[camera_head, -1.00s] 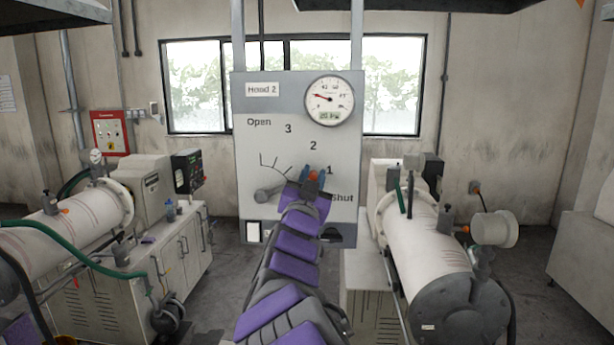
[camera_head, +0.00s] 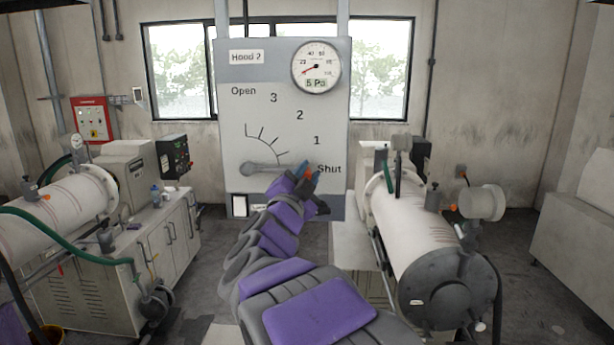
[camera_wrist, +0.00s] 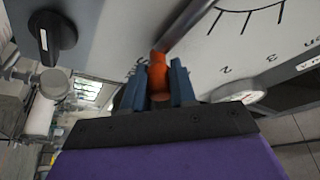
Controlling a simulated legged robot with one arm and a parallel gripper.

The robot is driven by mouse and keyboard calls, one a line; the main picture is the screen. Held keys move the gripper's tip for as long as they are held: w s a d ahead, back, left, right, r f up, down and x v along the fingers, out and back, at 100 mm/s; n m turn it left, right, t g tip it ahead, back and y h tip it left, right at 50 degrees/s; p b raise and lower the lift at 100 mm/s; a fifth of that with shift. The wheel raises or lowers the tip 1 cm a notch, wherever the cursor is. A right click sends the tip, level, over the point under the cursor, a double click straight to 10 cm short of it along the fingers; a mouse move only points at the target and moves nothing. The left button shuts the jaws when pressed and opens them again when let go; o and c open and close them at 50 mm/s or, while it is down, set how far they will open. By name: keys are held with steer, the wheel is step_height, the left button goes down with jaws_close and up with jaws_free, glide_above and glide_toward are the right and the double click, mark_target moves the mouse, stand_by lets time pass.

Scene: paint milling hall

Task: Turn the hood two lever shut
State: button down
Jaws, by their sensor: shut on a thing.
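The hood two panel (camera_head: 235,130) is a grey-white board marked Open, 3, 2, 1 and Shut around an arc. Its grey lever (camera_head: 262,169) runs almost level from the pivot at left towards the Shut mark. In the wrist view, the lever shaft (camera_wrist: 188,30) ends in an orange knob (camera_wrist: 158,68). My gripper (camera_head: 309,174) is at this knob, beside the word Shut. Its blue fingers (camera_wrist: 158,88) are shut on the knob, one on each side. The fingers and my arm hide part of the lever's end in the head view.
A round gauge (camera_head: 317,66) on the panel reads 5 Pa. A black rotary switch (camera_wrist: 50,37) is near my gripper. A white mill cylinder (camera_head: 408,222) stands close at right, another mill (camera_head: 70,198) at left. Open floor lies between my arm and the left cabinet.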

steer(key=shift+w+f+y, duration=0.1)
steer(key=shift+f+y, duration=0.2)
steer(key=shift+f, duration=0.25)
steer(key=c, duration=1.3)
jaws_free()
steer(key=shift+c, duration=0.2)
steer(key=shift+o, duration=2.2)
steer(key=shift+a, duration=0.15)
steer(key=shift+a+r, duration=0.1)
steer(key=shift+a, duration=0.1)
steer(key=b+v, duration=0.1)
steer(key=v, duration=1.6)
steer(key=shift+a, duration=0.25)
steer(key=shift+f, duration=0.2)
